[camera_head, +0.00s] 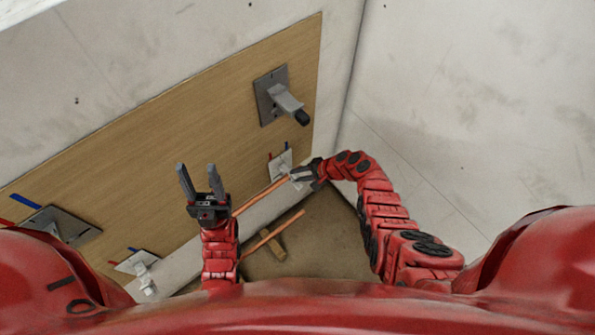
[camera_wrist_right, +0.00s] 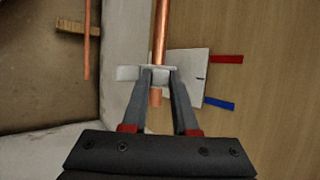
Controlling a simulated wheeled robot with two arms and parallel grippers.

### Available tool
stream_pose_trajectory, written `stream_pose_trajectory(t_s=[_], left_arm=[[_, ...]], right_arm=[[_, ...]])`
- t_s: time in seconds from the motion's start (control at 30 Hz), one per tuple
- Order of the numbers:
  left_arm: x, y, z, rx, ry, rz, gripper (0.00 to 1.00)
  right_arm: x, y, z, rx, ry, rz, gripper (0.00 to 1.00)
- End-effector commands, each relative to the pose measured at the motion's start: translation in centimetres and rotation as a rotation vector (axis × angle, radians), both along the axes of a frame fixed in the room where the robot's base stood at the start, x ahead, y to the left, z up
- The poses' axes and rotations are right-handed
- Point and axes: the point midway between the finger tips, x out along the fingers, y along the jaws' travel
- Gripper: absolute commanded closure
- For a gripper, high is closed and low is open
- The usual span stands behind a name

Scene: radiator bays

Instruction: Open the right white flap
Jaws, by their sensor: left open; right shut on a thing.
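The right white plate (camera_head: 280,160) is on the wooden board, with red and blue strips at its edge. In the right wrist view it is the white plate (camera_wrist_right: 190,65) beside a copper pipe (camera_wrist_right: 161,35). My right gripper (camera_head: 296,174) is at this plate. In its wrist view the fingers (camera_wrist_right: 158,77) are shut on a small white flap (camera_wrist_right: 158,73) across the pipe, whose end shows below it. The flap's hinge and exact angle are hard to tell. My left gripper (camera_head: 196,168) is open and empty, pointing up in front of the board, away from the flap.
A grey bracket with a black-tipped lever (camera_head: 287,98) sticks out of the board above. Another white fitting (camera_head: 139,264) and a grey plate (camera_head: 55,224) are at lower left. A loose-looking copper pipe (camera_head: 274,232) and wooden block (camera_head: 271,245) are below. The right wall is bare.

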Motion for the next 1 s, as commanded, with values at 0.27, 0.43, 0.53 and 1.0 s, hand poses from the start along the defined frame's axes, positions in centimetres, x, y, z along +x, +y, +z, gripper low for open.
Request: stream_pose_trajectory(t_s=[0.27, 0.43, 0.53, 1.0], left_arm=[[0.0, 0.0, -6.4, 0.000, 0.000, 0.000, 0.50], [0.0, 0.0, -11.4, 0.000, 0.000, 0.000, 0.50], [0.0, 0.0, -14.6, 0.000, 0.000, 0.000, 0.50], [0.0, 0.0, -25.6, 0.000, 0.000, 0.000, 0.50]], right_arm=[[-0.8, -0.6, -1.9, 0.113, -0.157, -0.007, 1.00], [-1.3, -1.0, -2.8, 0.196, -0.270, -0.007, 1.00], [-1.5, -1.2, -3.2, 0.248, -0.345, -0.009, 1.00], [-2.3, -1.6, -3.9, 0.452, -0.620, -0.002, 1.00]])
